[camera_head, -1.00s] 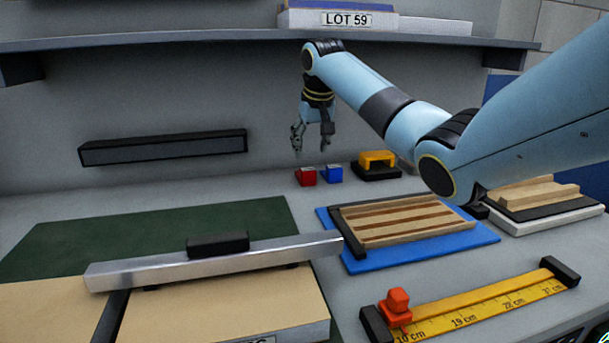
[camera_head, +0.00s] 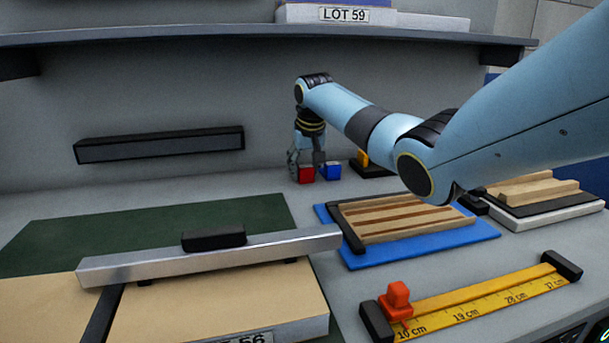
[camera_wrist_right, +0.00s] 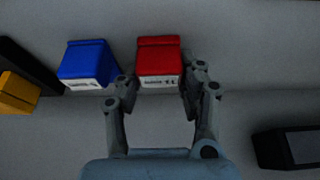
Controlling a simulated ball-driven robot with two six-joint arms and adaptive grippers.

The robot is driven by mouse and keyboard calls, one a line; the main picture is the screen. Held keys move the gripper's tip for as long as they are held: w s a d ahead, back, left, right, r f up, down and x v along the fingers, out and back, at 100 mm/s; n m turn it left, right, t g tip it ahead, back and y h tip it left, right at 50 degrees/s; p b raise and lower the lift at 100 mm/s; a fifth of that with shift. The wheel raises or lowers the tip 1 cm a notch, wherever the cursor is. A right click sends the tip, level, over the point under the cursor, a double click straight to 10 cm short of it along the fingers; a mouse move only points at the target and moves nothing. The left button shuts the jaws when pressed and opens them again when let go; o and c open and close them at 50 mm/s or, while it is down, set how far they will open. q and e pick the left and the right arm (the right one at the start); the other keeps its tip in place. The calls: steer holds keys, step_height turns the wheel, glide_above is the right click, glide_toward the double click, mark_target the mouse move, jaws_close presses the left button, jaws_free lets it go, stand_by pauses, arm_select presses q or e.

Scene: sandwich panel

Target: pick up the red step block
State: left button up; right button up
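The red step block (camera_head: 306,175) stands on the bench near the back wall, just left of the blue step block (camera_head: 330,171). My right gripper (camera_head: 306,166) has come down over the red block. In the right wrist view the red block (camera_wrist_right: 159,60) lies between and just beyond the fingertips of my open gripper (camera_wrist_right: 160,85). The right finger is close to its side; I cannot tell whether it touches. The left fingertip sits in the gap between the red block and the blue block (camera_wrist_right: 87,64). My left gripper is not in view.
A black stand with a yellow top (camera_head: 362,158) is right of the blue block. A dark wall bar (camera_head: 160,145) and a shelf (camera_head: 200,35) are behind and above. A metal straightedge (camera_head: 210,258), a slatted wood piece on a blue mat (camera_head: 480,232) and a yellow ruler (camera_head: 480,299) lie nearer.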

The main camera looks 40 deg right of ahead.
steer(key=c, duration=0.6)
steer(key=shift+o, duration=0.2)
steer(key=shift+r, duration=0.15)
